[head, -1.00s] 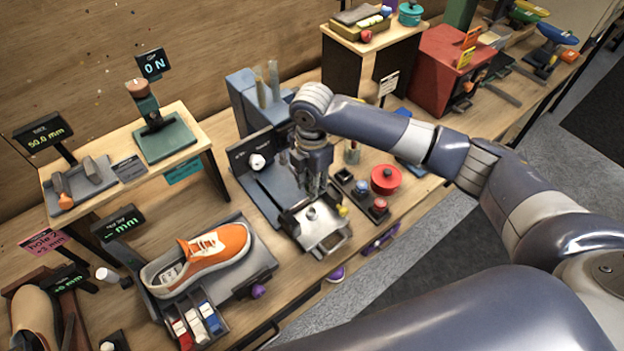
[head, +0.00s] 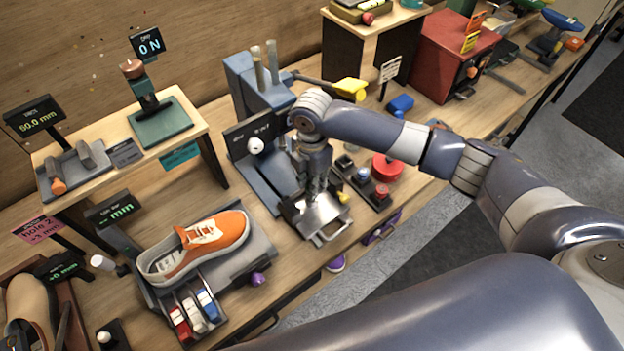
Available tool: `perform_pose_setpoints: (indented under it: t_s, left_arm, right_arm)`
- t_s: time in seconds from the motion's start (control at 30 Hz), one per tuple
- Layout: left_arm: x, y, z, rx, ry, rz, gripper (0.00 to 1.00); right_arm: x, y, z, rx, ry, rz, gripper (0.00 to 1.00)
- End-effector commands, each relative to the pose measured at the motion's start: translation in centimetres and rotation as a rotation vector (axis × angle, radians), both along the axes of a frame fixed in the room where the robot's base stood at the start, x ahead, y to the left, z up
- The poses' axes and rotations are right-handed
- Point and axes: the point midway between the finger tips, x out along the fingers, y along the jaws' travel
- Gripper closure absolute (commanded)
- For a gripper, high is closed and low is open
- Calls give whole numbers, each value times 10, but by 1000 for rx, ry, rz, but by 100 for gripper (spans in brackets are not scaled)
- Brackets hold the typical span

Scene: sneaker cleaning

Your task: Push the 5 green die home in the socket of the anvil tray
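The anvil tray (head: 327,221) is a bright metal plate with a front handle, at the base of a blue-grey press (head: 247,85) in mid-picture. My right gripper (head: 316,196) points straight down over the tray's back part, its fingertips at or just above the plate. The fingers look close together, but whether they are shut or hold anything is too small to tell. I cannot make out the 5 green die or the socket; the gripper covers that part of the tray. My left gripper is not in view.
A yellow-handled lever (head: 349,89) sticks out from the press behind my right arm. Small blocks with blue and red knobs (head: 382,192) and a red round pot (head: 386,166) stand right of the tray. An orange sneaker (head: 205,244) sits in a stand at left.

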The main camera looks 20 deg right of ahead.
Motion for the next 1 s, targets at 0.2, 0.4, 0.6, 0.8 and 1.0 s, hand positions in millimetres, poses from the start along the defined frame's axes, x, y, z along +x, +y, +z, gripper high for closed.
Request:
perform_pose_setpoints:
  t_s: [0.2, 0.4, 0.6, 0.8, 1.0]
  left_arm:
    - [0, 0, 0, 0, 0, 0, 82]
    - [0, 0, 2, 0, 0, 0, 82]
    - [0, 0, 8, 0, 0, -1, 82]
    - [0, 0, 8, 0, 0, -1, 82]
    - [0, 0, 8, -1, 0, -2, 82]
  right_arm:
    - [0, 0, 0, 0, -1, 0, 100]
    - [0, 0, 1, 0, 0, 0, 100]
    - [0, 0, 2, 0, 0, 0, 100]
    - [0, 0, 1, 0, -1, 0, 100]
    - [0, 0, 0, 0, -1, 0, 100]
